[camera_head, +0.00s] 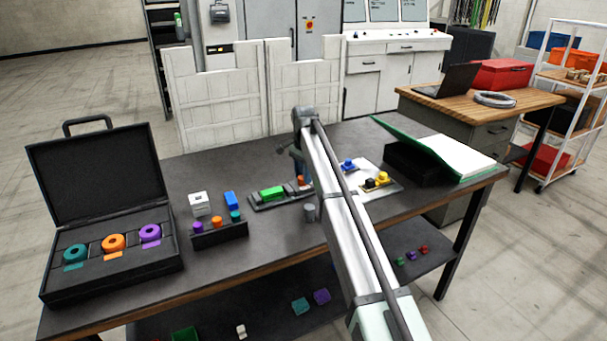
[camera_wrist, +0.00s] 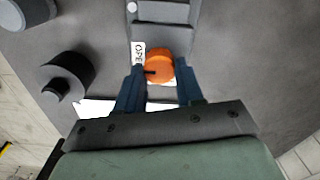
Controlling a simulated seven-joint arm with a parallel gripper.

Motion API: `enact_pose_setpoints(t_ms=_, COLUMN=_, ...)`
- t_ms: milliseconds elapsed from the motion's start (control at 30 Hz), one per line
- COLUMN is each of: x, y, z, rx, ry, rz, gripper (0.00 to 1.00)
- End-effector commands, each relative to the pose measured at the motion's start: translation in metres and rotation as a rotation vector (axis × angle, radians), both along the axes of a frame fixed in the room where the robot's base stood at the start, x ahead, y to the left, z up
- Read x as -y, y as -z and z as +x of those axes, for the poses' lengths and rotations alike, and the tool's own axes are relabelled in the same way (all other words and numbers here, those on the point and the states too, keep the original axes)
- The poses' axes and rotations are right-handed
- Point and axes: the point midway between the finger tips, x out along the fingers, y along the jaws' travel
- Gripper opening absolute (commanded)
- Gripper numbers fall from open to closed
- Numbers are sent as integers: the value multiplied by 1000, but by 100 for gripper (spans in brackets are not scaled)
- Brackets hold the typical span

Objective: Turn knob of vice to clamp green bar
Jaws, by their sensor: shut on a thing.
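The dark grey vice (camera_head: 256,203) lies on the table in the head view, with the green bar (camera_head: 272,193) in it, between its jaws. An orange knob (camera_head: 301,181) is at the right end of the vice. In the wrist view, my gripper (camera_wrist: 160,75) has its two blue fingers on either side of the orange knob (camera_wrist: 159,65), shut on it. The knob carries a dark pointer mark facing left. A white label reading "OPEN" (camera_wrist: 138,55) lies beside the knob. The vice body (camera_wrist: 160,15) extends to the top edge; the green bar is out of the wrist view.
A grey cylinder (camera_head: 310,213) stands near the vice. A rack (camera_head: 220,234) with coloured pegs and an open black case (camera_head: 110,262) are to the left. A white plate (camera_head: 347,179) with blue and yellow parts is right, partly behind my arm. Clear table lies in front.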

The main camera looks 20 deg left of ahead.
Motion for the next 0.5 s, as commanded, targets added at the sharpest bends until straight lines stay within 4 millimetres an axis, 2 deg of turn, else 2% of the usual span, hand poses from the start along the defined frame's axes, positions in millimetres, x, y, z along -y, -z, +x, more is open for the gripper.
enact_pose_setpoints(t_ms=33, x=0, y=0, z=0, rx=0, ry=0, rz=0, gripper=18)
enact_pose_setpoints(t_ms=167, x=0, y=0, z=0, rx=0, ry=0, rz=0, gripper=6)
enact_pose_setpoints(t_ms=500, x=0, y=0, z=0, rx=0, ry=-61, rz=0, gripper=6)
